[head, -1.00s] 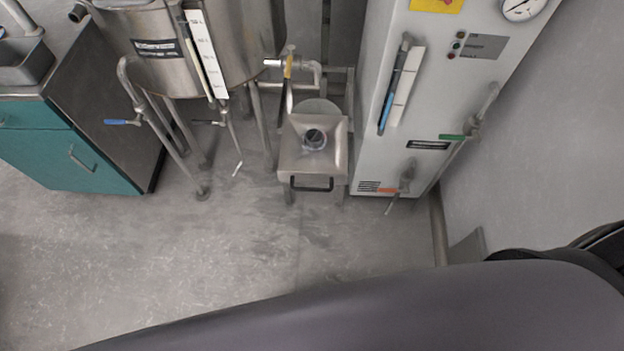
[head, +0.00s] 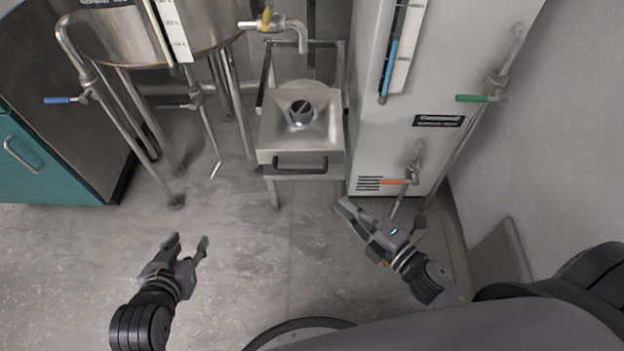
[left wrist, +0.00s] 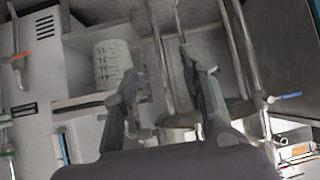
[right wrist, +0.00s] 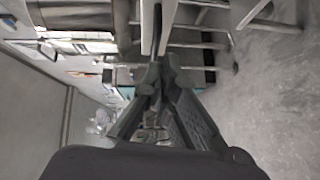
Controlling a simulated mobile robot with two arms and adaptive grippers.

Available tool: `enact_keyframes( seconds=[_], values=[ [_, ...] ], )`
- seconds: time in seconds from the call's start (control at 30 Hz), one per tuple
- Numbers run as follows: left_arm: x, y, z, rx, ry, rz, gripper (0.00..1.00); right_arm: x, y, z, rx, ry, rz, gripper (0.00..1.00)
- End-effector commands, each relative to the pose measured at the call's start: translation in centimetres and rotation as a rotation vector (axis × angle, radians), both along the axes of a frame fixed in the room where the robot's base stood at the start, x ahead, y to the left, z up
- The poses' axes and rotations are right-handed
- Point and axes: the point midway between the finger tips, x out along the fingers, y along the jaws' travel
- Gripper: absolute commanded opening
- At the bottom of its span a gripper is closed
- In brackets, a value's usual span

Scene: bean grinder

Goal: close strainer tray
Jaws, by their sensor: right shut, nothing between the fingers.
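The strainer tray (head: 265,157) is the steel front with a black bar handle (head: 300,163) below the square steel hopper top (head: 330,118), in the upper middle of the head view. From this steep angle I cannot tell how far it stands out. My left gripper (head: 188,240) is open and empty, low and left of the tray, apart from it. Its fingers also show apart in the left wrist view (left wrist: 157,65). My right gripper (head: 346,207) is shut and empty, right of and nearer than the tray, not touching it. Its fingers meet in the right wrist view (right wrist: 158,35).
A grey cabinet machine (head: 430,60) with a red-handled tap (head: 395,181) stands right of the hopper. A steel tank (head: 120,40) on legs with a blue-handled tap (head: 60,100) stands left. A white marked container (left wrist: 115,65) shows in the left wrist view. Floor ahead is clear.

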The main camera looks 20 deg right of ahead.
Motion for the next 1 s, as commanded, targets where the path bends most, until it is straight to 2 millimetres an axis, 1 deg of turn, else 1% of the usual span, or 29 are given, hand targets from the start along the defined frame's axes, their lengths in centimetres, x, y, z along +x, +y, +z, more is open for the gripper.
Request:
enact_keyframes(
  seconds=[0.03,0.1,0.2,0.27,0.37,0.57,0.8,0.9,1.0],
  values=[
    [-0.1,0.0,0.6,-0.006,-0.028,0.0,0.4,-0.2,0.5,0.3,-0.036,-0.046,0.028,0.0],
    [-0.3,0.0,2.0,-0.01,-0.052,0.0,0.4,-0.5,1.0,1.4,-0.074,-0.091,0.057,0.0],
    [-0.5,0.1,3.2,-0.014,-0.071,0.0,0.4,-0.6,1.4,2.4,-0.103,-0.126,0.077,0.0],
    [-0.6,0.1,3.5,-0.014,-0.072,0.0,0.4,-0.4,1.6,2.7,-0.108,-0.133,0.082,0.0],
    [-0.6,0.1,3.6,-0.012,-0.065,0.001,0.4,0.5,2.1,2.8,-0.109,-0.135,0.083,0.0],
    [-1.2,0.4,3.0,-0.003,-0.023,0.003,0.4,3.9,4.0,3.0,-0.106,-0.137,0.082,0.0],
    [-2.7,0.9,1.7,0.018,0.07,0.009,0.4,8.4,6.4,2.9,-0.107,-0.134,0.08,0.0],
    [-2.3,0.8,1.9,0.013,0.047,0.008,0.4,9.9,5.8,2.8,-0.108,-0.133,0.079,0.0],
    [-1.9,0.6,2.1,0.008,0.024,0.007,0.4,11.0,5.5,2.7,-0.107,-0.132,0.079,0.0]
  ],
)
